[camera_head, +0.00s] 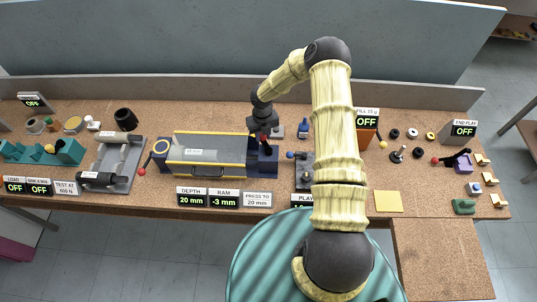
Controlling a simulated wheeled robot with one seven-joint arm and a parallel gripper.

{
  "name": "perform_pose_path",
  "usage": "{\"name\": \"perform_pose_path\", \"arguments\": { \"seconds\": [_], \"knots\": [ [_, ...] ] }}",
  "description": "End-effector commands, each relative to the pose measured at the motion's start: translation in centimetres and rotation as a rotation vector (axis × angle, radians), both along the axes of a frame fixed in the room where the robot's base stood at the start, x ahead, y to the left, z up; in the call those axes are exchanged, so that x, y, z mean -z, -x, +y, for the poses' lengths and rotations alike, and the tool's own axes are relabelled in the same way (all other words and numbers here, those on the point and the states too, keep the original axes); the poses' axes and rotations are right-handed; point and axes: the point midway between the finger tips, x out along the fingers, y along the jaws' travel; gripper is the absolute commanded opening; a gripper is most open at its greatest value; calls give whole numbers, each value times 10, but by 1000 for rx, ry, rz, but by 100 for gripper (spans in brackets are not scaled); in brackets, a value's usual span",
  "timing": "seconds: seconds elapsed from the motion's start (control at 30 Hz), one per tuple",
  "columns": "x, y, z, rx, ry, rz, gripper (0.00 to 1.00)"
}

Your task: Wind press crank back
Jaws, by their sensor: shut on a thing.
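The press (205,172) lies on the cork bench left of centre, a long blue and yellow frame with a grey labelled cylinder (195,155) inside. A dark blue block (266,165) stands at its right end. My gripper (263,136) reaches down over that end and is shut on the crank's handle; a bit of red (262,138) shows at the fingertips. The gripper hides most of the crank. Displays in front read DEPTH 20 mm (192,197) and RAM -3 mm (224,199); a card (258,200) says PRESS TO 20 mm.
A lever with a red knob (142,171) stands at the press's left end. A grey fixture (115,165) is further left. Right of the press is a device with a blue knob (290,155), partly behind my arm. A yellow pad (388,201) lies at the right front.

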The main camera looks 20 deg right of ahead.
Motion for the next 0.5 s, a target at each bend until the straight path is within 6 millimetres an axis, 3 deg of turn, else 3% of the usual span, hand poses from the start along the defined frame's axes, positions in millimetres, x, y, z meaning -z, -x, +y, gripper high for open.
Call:
{"name": "perform_pose_path", "arguments": {
  "seconds": [0.2,0.5],
  "knots": [
    [2,5,12,-217,-1,7,4],
    [2,5,12,-234,-1,7,4]
  ]
}}
